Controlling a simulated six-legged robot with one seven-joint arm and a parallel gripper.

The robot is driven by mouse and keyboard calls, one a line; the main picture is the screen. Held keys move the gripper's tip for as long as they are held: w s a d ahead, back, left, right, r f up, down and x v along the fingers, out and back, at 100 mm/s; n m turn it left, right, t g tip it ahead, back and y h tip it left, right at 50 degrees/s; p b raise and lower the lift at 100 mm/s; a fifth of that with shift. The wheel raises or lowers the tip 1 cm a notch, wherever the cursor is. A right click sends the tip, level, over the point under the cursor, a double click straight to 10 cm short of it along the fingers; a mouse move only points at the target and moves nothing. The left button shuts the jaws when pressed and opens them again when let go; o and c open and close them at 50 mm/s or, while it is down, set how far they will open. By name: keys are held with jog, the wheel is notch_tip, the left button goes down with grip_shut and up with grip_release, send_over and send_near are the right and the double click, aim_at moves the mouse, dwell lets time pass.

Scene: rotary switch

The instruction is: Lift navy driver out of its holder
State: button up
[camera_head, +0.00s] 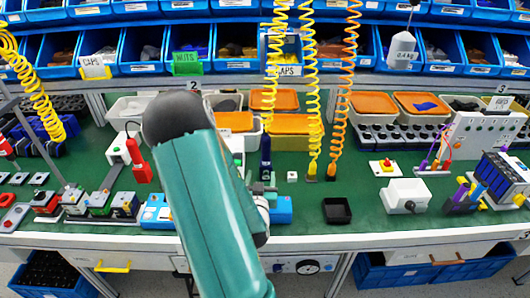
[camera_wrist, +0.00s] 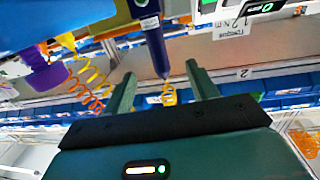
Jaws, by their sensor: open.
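The navy driver (camera_head: 266,158) stands upright in the head view, just right of my arm, under a yellow coiled cord. In the wrist view the navy driver (camera_wrist: 155,45) lies between the lines of my two fingers, its narrow end toward the gripper. My gripper (camera_wrist: 163,88) is open, with a green finger on each side and nothing visibly clamped. I cannot tell whether the fingers touch the driver. The holder is not clear; a blue block (camera_head: 281,210) sits below the driver, partly hidden by my arm. My arm hides most of the gripper in the head view.
Blue parts bins (camera_head: 145,50) line the shelf behind. Yellow and orange coiled cords (camera_head: 345,90) hang right of the driver. A black tray (camera_head: 337,210) and a white block (camera_head: 405,195) stand on the green bench. A purple tool (camera_wrist: 50,78) is left of the fingers.

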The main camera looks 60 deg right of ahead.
aim_at(266, 153)
jog(key=x, duration=0.8)
jog(key=shift+s+d, duration=0.15)
jog(key=shift+d, duration=0.1)
jog(key=shift+r+x, duration=0.15)
jog(key=shift+x, duration=1.2)
jog(key=shift+r+x, duration=0.2)
jog(key=shift+x, duration=1.1)
jog(key=shift+s, duration=0.1)
grip_shut()
